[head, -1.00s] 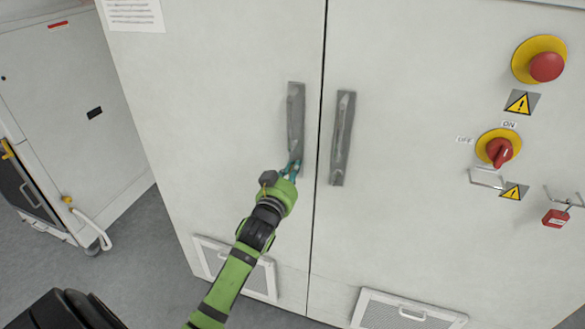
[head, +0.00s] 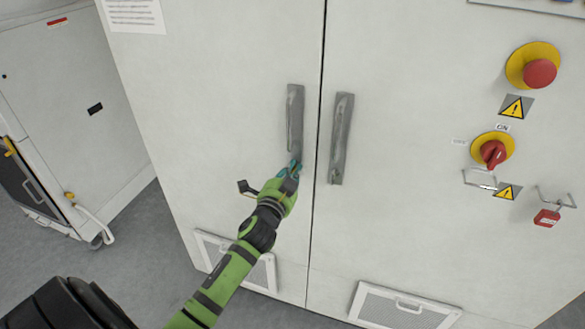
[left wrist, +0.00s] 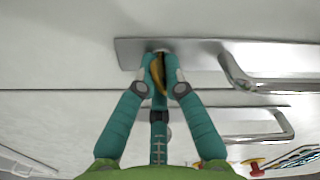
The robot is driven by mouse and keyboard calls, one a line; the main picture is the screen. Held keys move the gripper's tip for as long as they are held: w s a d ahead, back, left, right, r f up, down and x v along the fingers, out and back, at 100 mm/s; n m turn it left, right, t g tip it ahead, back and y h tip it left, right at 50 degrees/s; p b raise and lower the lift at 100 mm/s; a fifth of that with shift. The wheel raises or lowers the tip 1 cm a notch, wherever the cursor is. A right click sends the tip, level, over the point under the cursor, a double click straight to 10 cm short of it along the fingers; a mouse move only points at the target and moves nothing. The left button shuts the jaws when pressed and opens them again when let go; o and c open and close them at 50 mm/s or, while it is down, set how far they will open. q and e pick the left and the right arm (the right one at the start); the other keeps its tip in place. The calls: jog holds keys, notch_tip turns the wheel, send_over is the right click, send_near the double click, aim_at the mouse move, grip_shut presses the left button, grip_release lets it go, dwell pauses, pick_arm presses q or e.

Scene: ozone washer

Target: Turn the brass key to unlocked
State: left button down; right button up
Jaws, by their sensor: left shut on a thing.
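The brass key (left wrist: 157,72) shows as a small yellow piece between the fingertips in the left wrist view. It sits at one end of the metal backplate (left wrist: 128,54) of a door handle. In the head view the key is hidden by my left gripper (head: 294,167), which is at the lower end of the left door handle (head: 295,112). The gripper's teal fingers (left wrist: 163,72) are shut on the key. The lock face behind the fingers is mostly hidden. My right gripper is not in view.
The right door handle (head: 342,135) is close beside, across the door seam. A red emergency button (head: 540,73), a red rotary switch (head: 493,153) and a red padlock (head: 547,217) are on the right. Vent grilles (head: 400,308) are low on the doors. Grey floor (head: 150,250) lies left.

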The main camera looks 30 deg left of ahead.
pick_arm(q)
jog(key=m, duration=0.5)
jog(key=shift+f+p, duration=0.1)
jog(key=shift+p, duration=0.2)
jog(key=shift+m, duration=0.4)
jog(key=c, duration=1.3)
grip_release()
jog(key=v, duration=1.2)
jog(key=shift+a, duration=0.1)
